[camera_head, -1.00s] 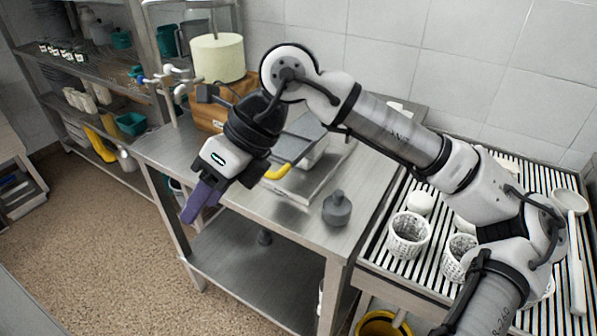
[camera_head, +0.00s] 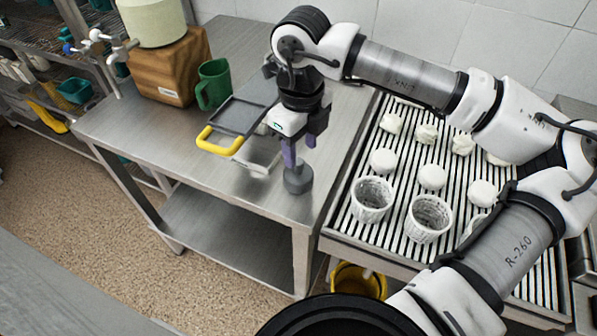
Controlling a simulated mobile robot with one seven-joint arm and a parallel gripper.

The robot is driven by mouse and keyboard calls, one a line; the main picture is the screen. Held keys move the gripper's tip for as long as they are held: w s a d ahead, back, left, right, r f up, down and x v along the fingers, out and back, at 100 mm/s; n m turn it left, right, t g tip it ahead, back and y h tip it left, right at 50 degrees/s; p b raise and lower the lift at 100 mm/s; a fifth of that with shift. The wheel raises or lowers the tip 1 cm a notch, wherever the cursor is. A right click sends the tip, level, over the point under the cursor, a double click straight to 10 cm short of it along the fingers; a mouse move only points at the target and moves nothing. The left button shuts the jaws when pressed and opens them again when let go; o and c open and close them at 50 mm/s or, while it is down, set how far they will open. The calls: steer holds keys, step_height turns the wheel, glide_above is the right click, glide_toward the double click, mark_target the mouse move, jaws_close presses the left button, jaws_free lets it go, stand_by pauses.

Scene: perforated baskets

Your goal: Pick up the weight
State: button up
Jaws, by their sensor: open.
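The weight (camera_head: 297,181) is a dark grey, squat cylinder standing upright near the front right corner of the steel table (camera_head: 215,170). My gripper (camera_head: 299,150) points down directly over it, open, with its two purple fingers apart. The fingertips are at about the height of the weight's top. The top knob is partly hidden by the fingers, and I cannot tell whether they touch it.
Left of the gripper lies a grey tray with a yellow handle (camera_head: 219,141) and a clear container (camera_head: 258,158). A green mug (camera_head: 213,84) and a wooden block (camera_head: 168,68) stand behind. White perforated baskets (camera_head: 372,199) sit on the slatted rack (camera_head: 340,215) at right.

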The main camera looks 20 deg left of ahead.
mark_target(299, 161)
steer(key=shift+w+a+f+p, duration=0.15)
steer(key=shift+f+p, duration=0.4)
steer(key=shift+f, duration=0.85)
steer(key=shift+w+a+f+p, duration=0.15)
steer(key=shift+f+p, duration=0.35)
steer(key=shift+f, duration=0.85)
steer(key=shift+s, duration=0.1)
steer(key=shift+c, duration=0.5)
jaws_close()
steer(key=shift+r, duration=0.1)
